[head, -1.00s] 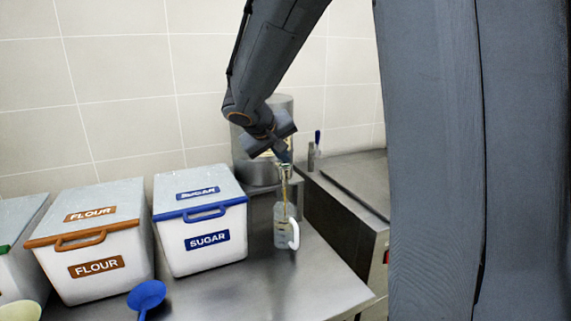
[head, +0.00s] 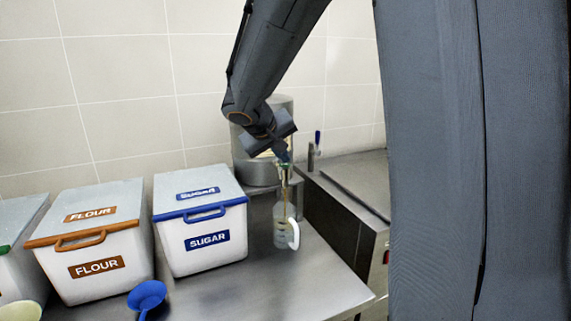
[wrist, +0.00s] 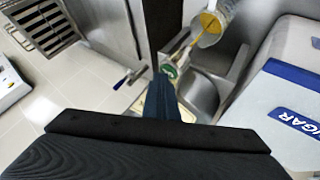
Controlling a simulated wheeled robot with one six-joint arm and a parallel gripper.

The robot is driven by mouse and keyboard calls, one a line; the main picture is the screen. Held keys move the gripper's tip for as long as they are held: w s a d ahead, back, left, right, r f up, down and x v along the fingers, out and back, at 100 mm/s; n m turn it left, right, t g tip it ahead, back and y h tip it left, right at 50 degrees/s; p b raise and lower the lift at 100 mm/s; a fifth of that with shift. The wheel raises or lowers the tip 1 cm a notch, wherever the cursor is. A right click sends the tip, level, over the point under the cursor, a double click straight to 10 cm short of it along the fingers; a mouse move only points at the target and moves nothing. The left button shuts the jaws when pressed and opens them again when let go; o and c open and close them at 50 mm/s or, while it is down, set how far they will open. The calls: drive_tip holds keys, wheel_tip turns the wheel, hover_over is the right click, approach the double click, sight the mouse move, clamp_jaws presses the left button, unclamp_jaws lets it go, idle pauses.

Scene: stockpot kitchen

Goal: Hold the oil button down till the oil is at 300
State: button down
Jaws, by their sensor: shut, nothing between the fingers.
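A steel oil dispenser (head: 283,110) stands at the back of the counter, partly hidden by my arm. A clear jug (head: 280,225) with a white handle stands on the counter below its spout. A thin amber stream of oil runs down into the jug; the level against the marks is too small to read. In the wrist view the jug (wrist: 212,22) shows amber oil inside. My gripper (head: 283,158) is shut and points down at the dispenser's front. In the wrist view its tips (wrist: 167,80) are at the green button (wrist: 170,70), seemingly touching it, and partly cover it.
A white sugar bin (head: 200,245) with a blue handle stands left of the jug, and a flour bin (head: 95,265) further left. A blue scoop (head: 147,296) lies in front. A steel unit (head: 345,205) with a blue-handled lever (head: 318,138) stands right.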

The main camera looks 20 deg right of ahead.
sight(283, 166)
drive_tip(key=shift+r+p, duration=0.35)
drive_tip(key=shift+r, duration=0.45)
wheel_tip(283, 166, up, 5)
drive_tip(key=p, duration=0.3)
idle(0.4)
drive_tip(key=s+a+f+g+y, duration=0.1)
drive_tip(key=s+a+f+y, duration=0.1)
drive_tip(key=s+a+f, duration=0.2)
drive_tip(key=s+a+f+g+y, duration=0.2)
drive_tip(key=s+a+f, duration=0.2)
drive_tip(key=s+f, duration=0.6)
drive_tip(key=s+a+f+g+y, duration=0.2)
drive_tip(key=s+f, duration=0.5)
drive_tip(key=s, duration=0.6)
drive_tip(key=shift+a+n+y, duration=0.4)
drive_tip(key=shift+a+y, duration=0.1)
drive_tip(key=shift+a, duration=0.55)
drive_tip(key=shift+w+d, duration=0.1)
